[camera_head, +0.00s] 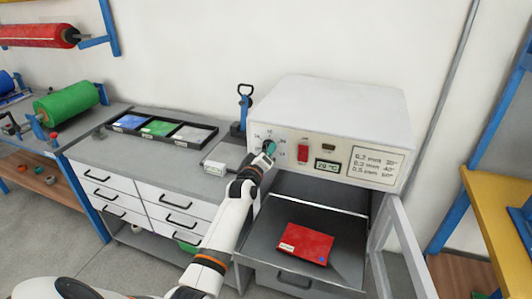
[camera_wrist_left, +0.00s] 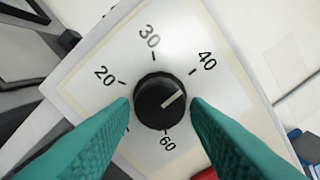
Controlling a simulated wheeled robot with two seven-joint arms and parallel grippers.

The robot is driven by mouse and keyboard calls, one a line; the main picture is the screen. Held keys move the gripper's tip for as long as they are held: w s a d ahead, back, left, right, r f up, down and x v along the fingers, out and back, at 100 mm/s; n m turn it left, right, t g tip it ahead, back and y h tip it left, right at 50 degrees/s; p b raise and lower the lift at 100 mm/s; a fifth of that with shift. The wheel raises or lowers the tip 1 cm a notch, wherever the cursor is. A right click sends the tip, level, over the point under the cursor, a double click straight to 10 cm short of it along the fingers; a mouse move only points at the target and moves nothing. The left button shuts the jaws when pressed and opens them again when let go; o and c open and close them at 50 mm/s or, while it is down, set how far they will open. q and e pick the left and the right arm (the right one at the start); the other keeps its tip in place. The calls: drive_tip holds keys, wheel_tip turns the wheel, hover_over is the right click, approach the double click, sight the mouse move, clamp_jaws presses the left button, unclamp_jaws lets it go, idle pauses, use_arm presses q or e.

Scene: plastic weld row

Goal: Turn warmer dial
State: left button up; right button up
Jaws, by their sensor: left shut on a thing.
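The warmer (camera_head: 330,115) is a white box on the bench with a control panel at its front. Its black dial (camera_wrist_left: 152,103) fills the middle of the left wrist view, on a pale plate marked 20, 30, 40 and 60. The dial's light pointer line aims up and right, about at the 40 mark. My left gripper (camera_head: 268,148) is at the panel, its teal fingers shut on the dial from both sides; they show in the left wrist view (camera_wrist_left: 162,108). Part of the scale at lower right is hidden by a finger. My right gripper is out of view.
A red switch (camera_head: 303,151) and small display (camera_head: 328,164) sit right of the dial. Below, a red packet (camera_head: 305,244) lies on a grey shelf (camera_head: 345,225), beside an open white door (camera_head: 405,245). A black tray (camera_head: 160,130) with coloured sheets stands left on the bench.

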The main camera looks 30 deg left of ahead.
use_arm(q)
drive_tip(key=m, duration=0.4)
drive_tip(key=r+m, duration=0.1)
drive_tip(key=m, duration=0.1)
drive_tip(key=shift+a+m+p, duration=0.25)
drive_tip(key=shift+m+p, duration=0.05)
drive_tip(key=m, duration=0.5)
drive_tip(key=shift+m, duration=0.3)
drive_tip(key=o, duration=0.8)
drive_tip(key=shift+w+f, duration=0.1)
drive_tip(key=shift+o, duration=1)
drive_tip(key=shift+f, duration=0.25)
drive_tip(key=shift+f, duration=0.1)
